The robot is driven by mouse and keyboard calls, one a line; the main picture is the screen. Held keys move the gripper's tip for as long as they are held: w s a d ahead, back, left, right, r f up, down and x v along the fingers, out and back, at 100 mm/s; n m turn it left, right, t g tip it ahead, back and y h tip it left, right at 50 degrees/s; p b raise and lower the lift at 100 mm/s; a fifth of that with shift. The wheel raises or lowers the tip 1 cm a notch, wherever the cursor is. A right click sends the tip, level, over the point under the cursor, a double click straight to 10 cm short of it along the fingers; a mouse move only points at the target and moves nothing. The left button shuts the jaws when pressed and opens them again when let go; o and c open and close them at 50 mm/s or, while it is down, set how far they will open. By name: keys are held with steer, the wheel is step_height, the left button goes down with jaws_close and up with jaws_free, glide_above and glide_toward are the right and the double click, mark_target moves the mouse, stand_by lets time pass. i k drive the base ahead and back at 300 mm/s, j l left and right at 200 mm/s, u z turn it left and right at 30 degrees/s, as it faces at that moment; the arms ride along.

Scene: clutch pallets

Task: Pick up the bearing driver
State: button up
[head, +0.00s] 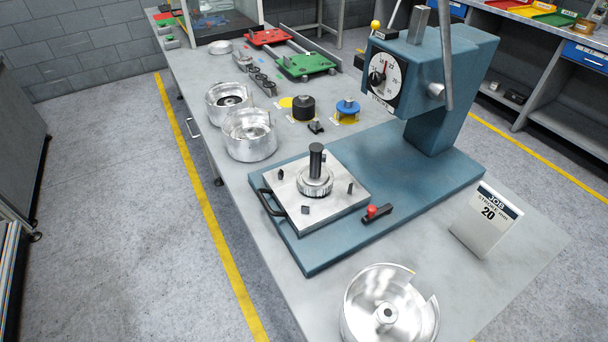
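No label that I can read names the bearing driver. A blue round tool with a silver top (347,108) stands upright on a yellow spot on the bench, left of the press. A black cylinder (303,107) stands to its left, with a yellow disc (286,102) beside it. A black upright post (316,162) stands in a silver toothed hub (315,181) on the metal plate (340,205) on the press base. I cannot tell which of these is the driver. My gripper is out of view.
The blue press (450,75) with a dial and lever stands on its wide base (425,185). Silver housings (249,135) line the bench's left edge; another (388,308) is at the front. A sign (486,218) reads 20. Green and red trays (305,66) lie farther back.

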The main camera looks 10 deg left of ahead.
mark_target(314, 176)
steer(key=k+u, duration=0.15)
steer(key=u, duration=0.2)
steer(key=i+j+u, duration=0.1)
steer(key=u, duration=0.35)
steer(key=i+u, duration=0.15)
steer(key=i, duration=0.5)
